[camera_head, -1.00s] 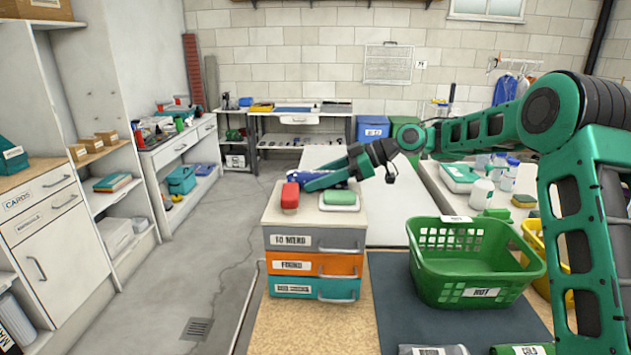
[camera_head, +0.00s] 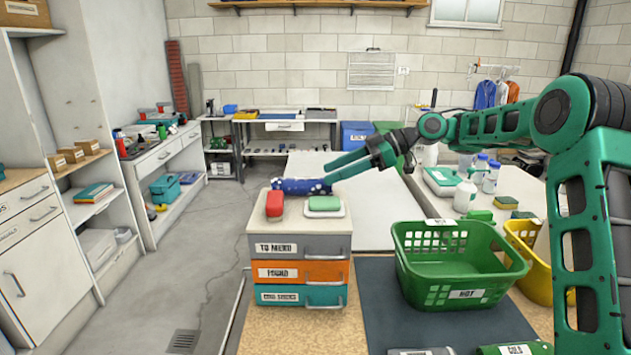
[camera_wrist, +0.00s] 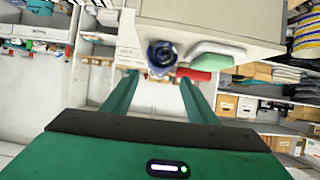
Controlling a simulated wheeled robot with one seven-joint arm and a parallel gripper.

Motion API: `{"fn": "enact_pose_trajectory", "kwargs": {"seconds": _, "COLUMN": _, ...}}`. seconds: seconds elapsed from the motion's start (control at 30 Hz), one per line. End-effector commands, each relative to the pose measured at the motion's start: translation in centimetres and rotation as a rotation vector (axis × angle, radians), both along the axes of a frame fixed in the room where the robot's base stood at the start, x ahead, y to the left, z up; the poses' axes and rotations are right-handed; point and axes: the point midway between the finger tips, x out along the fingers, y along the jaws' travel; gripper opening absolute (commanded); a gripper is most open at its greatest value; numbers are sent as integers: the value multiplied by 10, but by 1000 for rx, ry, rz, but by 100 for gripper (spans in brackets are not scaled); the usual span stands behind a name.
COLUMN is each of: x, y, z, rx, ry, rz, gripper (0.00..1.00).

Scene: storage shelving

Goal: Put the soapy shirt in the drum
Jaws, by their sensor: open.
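A blue rolled cloth with white spots, perhaps the soapy shirt (camera_head: 300,187), lies on top of the drawer unit (camera_head: 298,228), behind a red block and a green block. In the wrist view the blue bundle (camera_wrist: 161,55) shows end-on, near the cabinet top's edge. My gripper (camera_head: 328,177) is open and empty, at the right end of the bundle. In the wrist view its two fingers (camera_wrist: 158,78) point towards the bundle, which appears between and just beyond their tips. I cannot tell whether they touch it. I cannot identify a drum in either view.
The red block (camera_head: 274,204) and the green block on a white dish (camera_head: 324,204) sit in front of the bundle. A green basket labelled HOT (camera_head: 460,266) and a yellow basket (camera_head: 528,262) stand at right. Open floor (camera_head: 210,265) lies left.

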Motion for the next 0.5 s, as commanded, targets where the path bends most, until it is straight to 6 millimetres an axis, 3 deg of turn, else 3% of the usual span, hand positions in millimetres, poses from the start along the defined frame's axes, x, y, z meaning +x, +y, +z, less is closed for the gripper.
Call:
{"fn": "enact_pose_trajectory", "kwargs": {"seconds": 0.2, "x": -1, "y": -19, "z": 10, "rx": 1, "ry": -1, "rz": 0, "gripper": 52}}
{"fn": "enact_pose_trajectory", "kwargs": {"seconds": 0.5, "x": -1, "y": -22, "z": 11, "rx": -1, "ry": 0, "rz": -1, "gripper": 52}}
